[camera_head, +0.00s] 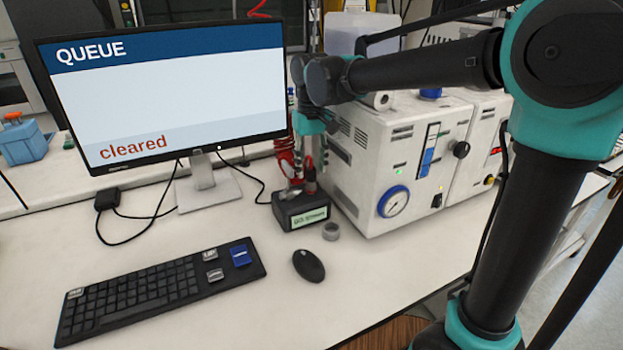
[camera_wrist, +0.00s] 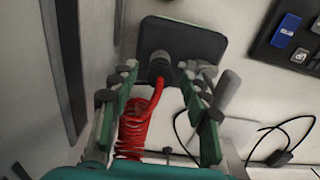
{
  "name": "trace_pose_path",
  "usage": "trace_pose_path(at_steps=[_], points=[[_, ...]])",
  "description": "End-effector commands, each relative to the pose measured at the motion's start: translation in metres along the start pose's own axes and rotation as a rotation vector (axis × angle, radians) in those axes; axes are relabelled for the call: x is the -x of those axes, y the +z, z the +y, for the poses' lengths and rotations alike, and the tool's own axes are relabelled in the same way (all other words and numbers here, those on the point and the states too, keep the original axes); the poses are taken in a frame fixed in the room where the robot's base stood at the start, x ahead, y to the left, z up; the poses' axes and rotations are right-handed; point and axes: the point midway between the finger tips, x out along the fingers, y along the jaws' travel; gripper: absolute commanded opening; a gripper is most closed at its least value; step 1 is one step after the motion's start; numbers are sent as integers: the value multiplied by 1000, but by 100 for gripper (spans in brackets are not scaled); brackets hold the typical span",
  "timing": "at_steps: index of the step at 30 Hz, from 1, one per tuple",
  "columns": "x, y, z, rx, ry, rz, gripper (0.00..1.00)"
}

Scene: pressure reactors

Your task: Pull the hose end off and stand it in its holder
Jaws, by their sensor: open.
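The hose end (camera_wrist: 160,66) is a dark grey fitting with a red coiled hose (camera_wrist: 134,128) running from it.
A monitor (camera_head: 170,100) reading "QUEUE" and "cleared" stands left of my gripper. White reactor cabinets (camera_head: 385,160) with a gauge stand close on the right. A keyboard (camera_head: 160,295) and mouse (camera_head: 309,265) lie in front. The table's front right is clear.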

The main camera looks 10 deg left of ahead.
Motion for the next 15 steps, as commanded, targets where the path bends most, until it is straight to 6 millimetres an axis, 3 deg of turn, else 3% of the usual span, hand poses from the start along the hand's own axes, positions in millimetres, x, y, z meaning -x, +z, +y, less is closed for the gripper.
trace_pose_path(at_steps=[6,15], points=[[-23,0,0,0,0,0,47],[-34,0,0,0,0,0,47]])
